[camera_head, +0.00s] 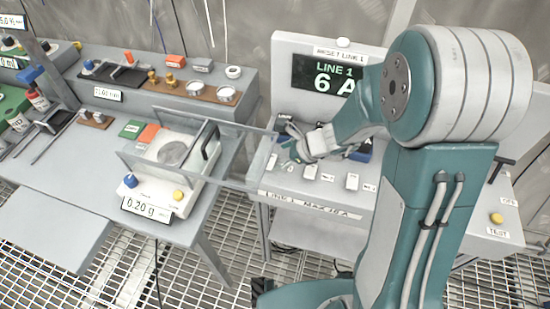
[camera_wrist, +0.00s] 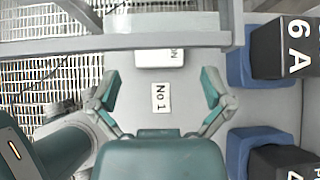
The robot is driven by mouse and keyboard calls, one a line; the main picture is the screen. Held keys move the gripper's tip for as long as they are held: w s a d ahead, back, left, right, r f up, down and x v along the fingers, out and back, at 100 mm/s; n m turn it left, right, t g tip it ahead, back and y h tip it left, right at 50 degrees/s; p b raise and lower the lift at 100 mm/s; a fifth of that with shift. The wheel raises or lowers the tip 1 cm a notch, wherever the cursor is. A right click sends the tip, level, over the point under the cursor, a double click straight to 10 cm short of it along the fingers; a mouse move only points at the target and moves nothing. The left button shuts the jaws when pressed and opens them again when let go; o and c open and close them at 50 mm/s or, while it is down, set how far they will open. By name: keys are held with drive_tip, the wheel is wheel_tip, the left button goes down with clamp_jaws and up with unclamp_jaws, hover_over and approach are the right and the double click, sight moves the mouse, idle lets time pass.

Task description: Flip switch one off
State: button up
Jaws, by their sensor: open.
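A white switch (camera_wrist: 160,57) marked ON sits at the top of the wrist view, partly cut by a grey bar. A label reading No 1 (camera_wrist: 160,97) lies beside it on the grey panel. My gripper (camera_wrist: 160,92) is open, its two fingers spread on either side of the label and empty. In the head view my gripper (camera_head: 289,152) hangs over the left part of the line panel (camera_head: 300,200), and switch one cannot be made out clearly there. Another white switch (camera_head: 352,181) shows farther right. The display (camera_head: 328,74) reads LINE 1, 6 A.
A clear-walled balance (camera_head: 172,150) reading 0.20 g stands left of the panel, its open pane (camera_head: 255,160) reaching close to my gripper. Blue-and-black blocks, one marked 6 A (camera_wrist: 285,47), stand right of the fingers. A yellow test button (camera_head: 497,218) is far right.

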sight(270, 162)
drive_tip(key=shift+x, duration=1.2)
drive_tip(key=shift+a, duration=0.1)
drive_tip(key=shift+c, duration=0.3)
drive_tip(key=c, duration=1)
drive_tip(key=shift+o, duration=0.2)
drive_tip(key=shift+s+r, duration=0.1)
drive_tip(key=shift+n+t, duration=0.3)
drive_tip(key=shift+t, duration=0.2)
